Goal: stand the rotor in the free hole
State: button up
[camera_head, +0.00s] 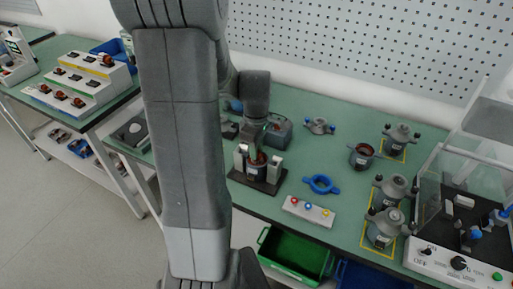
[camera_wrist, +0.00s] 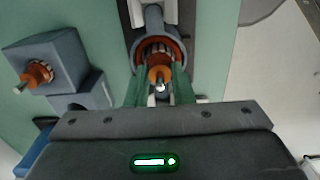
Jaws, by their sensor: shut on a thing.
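My gripper (camera_wrist: 160,88) has green fingers and is shut on a rotor (camera_wrist: 158,74), a copper-coloured part with a bright shaft end. The rotor is in line with the open stator (camera_wrist: 148,42), a grey ring with copper windings; how deep it sits inside is unclear. The stator stands in a dark fixture with light grey jaws (camera_head: 276,168), and my gripper (camera_head: 255,149) is above it in the head view. A grey-blue block (camera_wrist: 60,58) to the left holds another rotor (camera_wrist: 38,73); it also shows behind my gripper in the head view (camera_head: 280,134). Its free hole is not visible.
A blue ring (camera_head: 321,191) and a button box (camera_head: 308,212) lie right of the fixture. Several grey motor housings (camera_head: 385,228) stand further right, by a test bench (camera_head: 440,255). A green bin (camera_head: 293,262) is below the front edge. My arm hides part of the left table.

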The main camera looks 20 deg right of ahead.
jog(key=shift+r+p, duration=2.9)
jog(key=shift+r, duration=1.05)
jog(key=shift+d, duration=0.1)
